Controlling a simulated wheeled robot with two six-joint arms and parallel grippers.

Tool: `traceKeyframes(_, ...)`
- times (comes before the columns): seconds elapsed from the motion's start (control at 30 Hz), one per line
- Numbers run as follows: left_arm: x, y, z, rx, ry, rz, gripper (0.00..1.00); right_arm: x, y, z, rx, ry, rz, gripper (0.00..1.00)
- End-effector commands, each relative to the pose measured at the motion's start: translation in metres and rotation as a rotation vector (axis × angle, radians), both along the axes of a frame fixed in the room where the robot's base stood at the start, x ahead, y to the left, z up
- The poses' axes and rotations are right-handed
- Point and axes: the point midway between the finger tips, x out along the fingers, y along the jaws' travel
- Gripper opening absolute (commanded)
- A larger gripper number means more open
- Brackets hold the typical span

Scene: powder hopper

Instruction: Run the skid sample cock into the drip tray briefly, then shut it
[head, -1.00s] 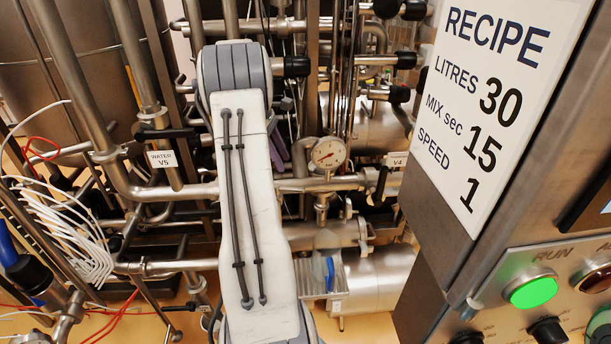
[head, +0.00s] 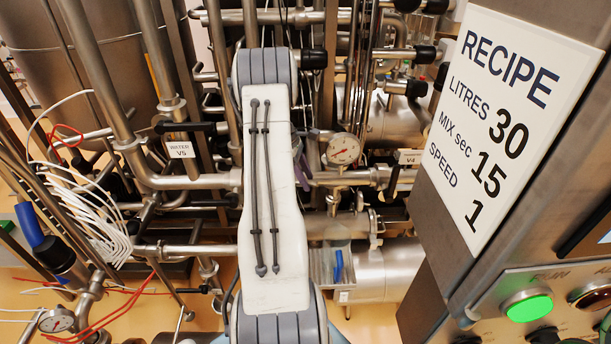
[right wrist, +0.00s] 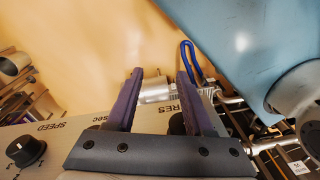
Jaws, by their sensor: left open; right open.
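In the head view my left arm's white link covers the middle of the skid pipework. Purple fingers of my left gripper (head: 302,172) show just past its right edge, by the pipes left of the dial gauge; the gripper is open, mostly hidden. A small metal tray-like box (head: 322,264) hangs below the pipes, with a blue piece (head: 339,266) at its right side. I cannot tell for sure which fitting is the sample cock, or its setting. In the right wrist view my right gripper (right wrist: 160,77) is open and empty above the control panel.
A dial gauge (head: 343,149) and valve tags V5 (head: 180,149) and V4 (head: 410,157) are on the pipework. The recipe panel (head: 500,120) and a lit green button (head: 529,306) stand at the right. White and red cables hang at the left. The SPEED knob (right wrist: 25,151) is near my right gripper.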

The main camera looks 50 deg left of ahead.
Motion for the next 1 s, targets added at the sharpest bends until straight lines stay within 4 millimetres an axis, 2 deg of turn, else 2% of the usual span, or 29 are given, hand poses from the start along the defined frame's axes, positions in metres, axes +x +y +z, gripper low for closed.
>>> traceKeyframes(0.1, -0.0004, 0.0004, -0.0002, 0.000, 0.000, 0.001, 0.53, 0.0000, 0.0000, -0.0003, 0.000, 0.000, 0.000, 0.53)
traceKeyframes(0.13, -0.0005, 0.0005, -0.0002, 0.000, 0.000, 0.001, 0.49, 0.0000, 0.0000, -0.0003, 0.000, 0.000, 0.000, 0.53)
traceKeyframes(0.2, -0.0007, 0.0007, -0.0001, 0.000, 0.000, 0.001, 0.22, 0.0000, 0.0000, -0.0003, 0.000, 0.000, 0.000, 0.53)
traceKeyframes(0.27, -0.0007, 0.0008, 0.0000, 0.000, 0.000, 0.001, 0.00, 0.0000, 0.0000, -0.0003, 0.000, 0.000, 0.000, 0.53)
traceKeyframes(1.0, -0.0014, 0.0013, 0.0004, 0.000, 0.001, 0.002, 0.00, 0.0000, 0.0000, -0.0002, 0.000, 0.000, 0.000, 0.53)
